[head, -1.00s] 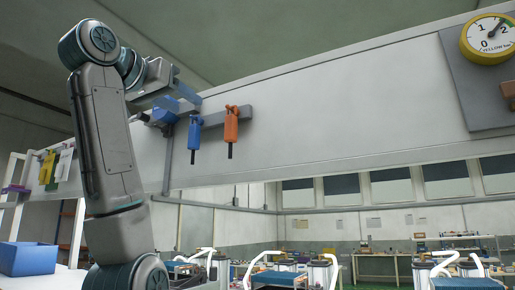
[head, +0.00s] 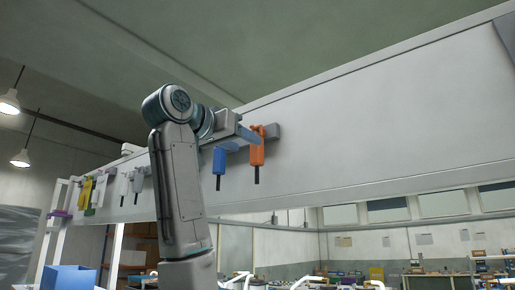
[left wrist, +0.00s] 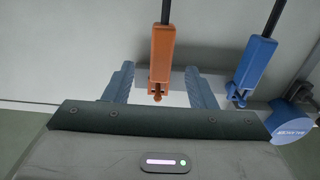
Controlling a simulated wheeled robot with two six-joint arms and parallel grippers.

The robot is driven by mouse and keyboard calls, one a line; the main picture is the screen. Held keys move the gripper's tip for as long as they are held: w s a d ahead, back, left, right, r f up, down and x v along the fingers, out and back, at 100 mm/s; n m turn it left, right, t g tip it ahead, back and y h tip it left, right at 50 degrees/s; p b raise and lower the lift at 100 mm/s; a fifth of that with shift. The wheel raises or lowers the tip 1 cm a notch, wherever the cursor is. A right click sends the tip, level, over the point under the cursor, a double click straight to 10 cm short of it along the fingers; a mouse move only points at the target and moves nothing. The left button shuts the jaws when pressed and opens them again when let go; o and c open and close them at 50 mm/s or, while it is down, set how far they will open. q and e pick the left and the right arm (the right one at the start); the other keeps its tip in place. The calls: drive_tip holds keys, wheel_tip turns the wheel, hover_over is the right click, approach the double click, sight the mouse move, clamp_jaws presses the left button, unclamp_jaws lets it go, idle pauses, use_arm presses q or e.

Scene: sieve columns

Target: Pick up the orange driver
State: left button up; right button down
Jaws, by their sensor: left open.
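The orange driver (head: 257,154) hangs upright, shaft down, from a grey holder on the white wall panel. My left gripper (head: 253,136) is at the driver's upper end, partly hidden in the head view. In the left wrist view my left gripper (left wrist: 160,68) is open, with one finger on each side of the orange driver (left wrist: 163,50). Gaps show between the driver and both fingers, and its handle end lies between them. My right gripper is not in view.
A blue driver (head: 219,164) hangs just left of the orange one; it also shows beside a finger in the left wrist view (left wrist: 256,62). Several tools hang farther left, including a yellow one (head: 85,193). A blue bin (head: 70,279) sits lower left. The panel to the right is clear.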

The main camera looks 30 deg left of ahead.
sight(253, 146)
use_arm(q)
drive_tip(key=w+p, duration=0.2)
drive_tip(key=w, duration=0.1)
drive_tip(key=shift+w+r, duration=0.3)
drive_tip(key=shift+r, duration=0.05)
drive_tip(key=shift+w+f, duration=0.2)
drive_tip(key=shift+w, duration=0.2)
drive_tip(key=shift+s+d+r, duration=0.1)
drive_tip(key=shift+s, duration=0.15)
drive_tip(key=c, duration=1)
drive_tip(key=shift+w, duration=0.1)
drive_tip(key=shift+c, duration=0.5)
drive_tip(key=shift+w, duration=0.1)
